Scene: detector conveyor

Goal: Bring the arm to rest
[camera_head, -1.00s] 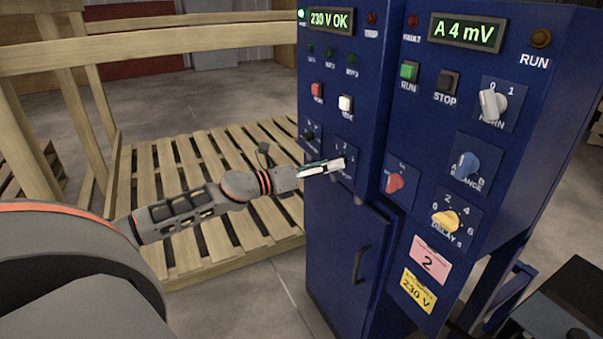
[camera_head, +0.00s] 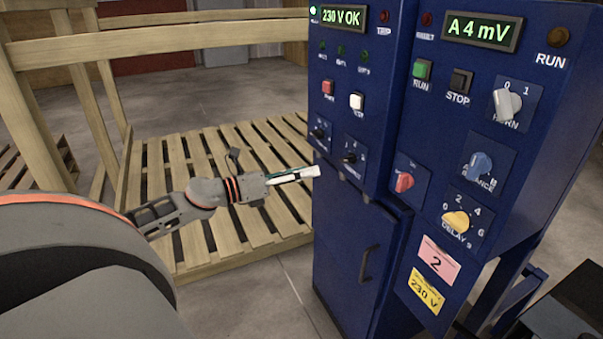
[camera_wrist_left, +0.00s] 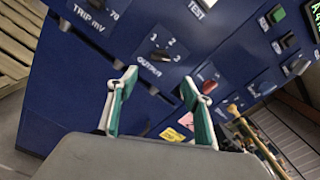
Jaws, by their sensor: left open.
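My left arm comes in from the left in the head view. Its gripper (camera_head: 294,175) is at the left edge of the blue control cabinet (camera_head: 345,225), below the small black knobs. In the left wrist view the two fingers (camera_wrist_left: 153,105) stand apart with nothing between them. The black OUTPUT knob (camera_wrist_left: 162,56) is on the panel beyond the fingers, apart from them. The TRIP mV knob (camera_wrist_left: 97,4) shows at the upper left there. My right gripper is in neither view.
A wooden pallet (camera_head: 262,225) with rails lies left of the cabinet, behind my arm. The right-hand panel carries RUN (camera_head: 422,70) and STOP (camera_head: 460,81) buttons, a red knob (camera_head: 404,182) and a yellow DELAY knob (camera_head: 456,219). A dark object (camera_head: 560,300) stands at lower right.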

